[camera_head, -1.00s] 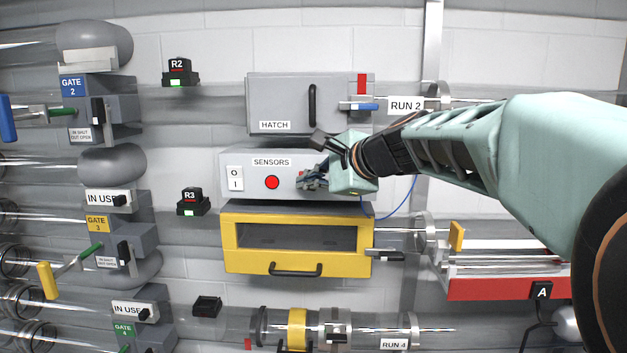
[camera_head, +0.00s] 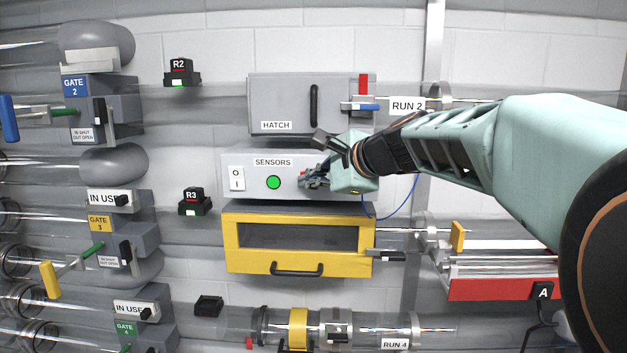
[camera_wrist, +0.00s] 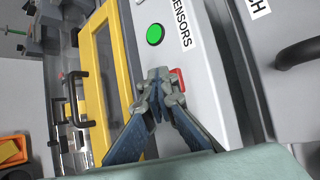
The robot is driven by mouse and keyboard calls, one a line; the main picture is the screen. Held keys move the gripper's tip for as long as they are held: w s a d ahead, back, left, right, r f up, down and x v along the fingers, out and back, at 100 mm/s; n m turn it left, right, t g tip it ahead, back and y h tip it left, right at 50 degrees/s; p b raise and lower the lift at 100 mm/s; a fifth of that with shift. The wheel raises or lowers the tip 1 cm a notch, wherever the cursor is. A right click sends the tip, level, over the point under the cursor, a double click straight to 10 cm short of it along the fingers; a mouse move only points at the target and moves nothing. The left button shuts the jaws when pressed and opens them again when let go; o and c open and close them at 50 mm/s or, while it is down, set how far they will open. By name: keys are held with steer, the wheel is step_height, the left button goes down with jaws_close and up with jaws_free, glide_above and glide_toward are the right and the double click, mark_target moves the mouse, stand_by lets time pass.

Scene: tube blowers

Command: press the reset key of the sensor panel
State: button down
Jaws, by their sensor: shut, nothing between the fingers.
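The grey sensor panel (camera_head: 240,158), labelled SENSORS, is on the wall in the middle of the head view. It also shows in the wrist view (camera_wrist: 208,95). Its round lamp (camera_head: 273,182) is lit green, and the lamp shows green in the wrist view (camera_wrist: 155,34) too. A red key (camera_wrist: 179,78) is on the panel face under the label in the wrist view, partly hidden by my fingertips. My gripper (camera_head: 304,181) is shut and empty, its tips at the panel right of the lamp. The wrist view shows the closed tips (camera_wrist: 160,79) beside the red key; contact cannot be told.
A white O/I rocker switch (camera_head: 236,178) is left of the lamp. The grey HATCH box (camera_head: 280,97) is above the panel, and a yellow framed door (camera_head: 240,262) with a black handle is below. A blue cable (camera_head: 390,215) hangs below my wrist.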

steer(key=shift+s+b, duration=0.35)
steer(key=shift+s, duration=0.45)
